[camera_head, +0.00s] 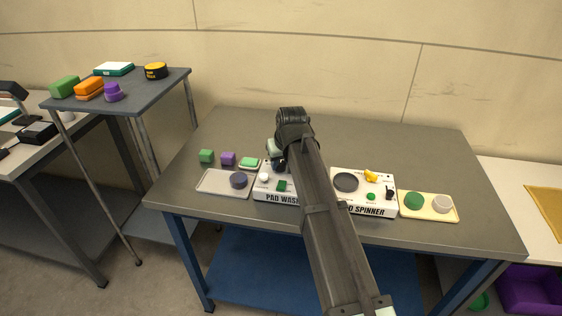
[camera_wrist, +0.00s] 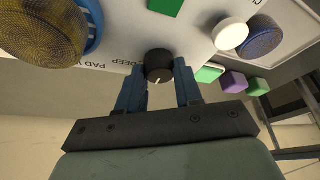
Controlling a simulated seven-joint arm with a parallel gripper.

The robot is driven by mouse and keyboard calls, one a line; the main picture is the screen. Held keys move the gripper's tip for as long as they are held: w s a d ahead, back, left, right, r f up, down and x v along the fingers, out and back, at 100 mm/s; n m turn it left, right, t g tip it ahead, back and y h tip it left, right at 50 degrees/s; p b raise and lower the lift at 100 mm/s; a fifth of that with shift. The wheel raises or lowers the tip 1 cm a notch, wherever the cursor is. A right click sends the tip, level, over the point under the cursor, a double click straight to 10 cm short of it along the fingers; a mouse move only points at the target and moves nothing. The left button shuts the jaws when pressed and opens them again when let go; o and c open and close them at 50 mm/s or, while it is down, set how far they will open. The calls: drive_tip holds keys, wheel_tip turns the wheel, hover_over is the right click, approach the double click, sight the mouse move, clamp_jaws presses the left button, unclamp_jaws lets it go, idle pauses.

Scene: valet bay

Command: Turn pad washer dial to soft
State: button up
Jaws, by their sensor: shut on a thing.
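The pad washer (camera_head: 275,196) is a white box on the grey table, with its lettering partly hidden behind my arm. It has a white round knob (camera_wrist: 230,35) and a green square (camera_wrist: 165,5). Its black dial (camera_wrist: 159,65) shows in the wrist view, with a white pointer mark toward the bottom of the picture. The word "DEEP" is printed left of the dial there; I cannot see a "soft" label. My gripper (camera_wrist: 159,80) has its two blue fingers shut on the dial, one on each side. The dial is hidden behind my arm in the head view.
The pad spinner (camera_head: 364,206) stands right of the washer. Small green (camera_head: 206,156) and purple (camera_head: 228,158) blocks lie behind the pale tray. The table's back right is clear.

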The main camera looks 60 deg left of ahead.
drive_tip(key=shift+n, duration=0.3)
drive_tip(key=n, duration=0.2)
drive_tip(key=n+g, duration=0.2)
drive_tip(key=n, duration=0.1)
drive_tip(key=shift+w+n, duration=0.25)
drive_tip(key=shift+n, duration=0.05)
drive_tip(key=n+g, duration=0.1)
drive_tip(key=n, duration=0.1)
drive_tip(key=n+g+h, duration=0.1)
drive_tip(key=n, duration=0.2)
drive_tip(key=shift+n, duration=0.3)
drive_tip(key=o, duration=1)
drive_tip(key=shift+a, duration=0.1)
drive_tip(key=v, duration=1.3)
drive_tip(key=shift+w+r, duration=0.3)
drive_tip(key=shift+w, duration=0.1)
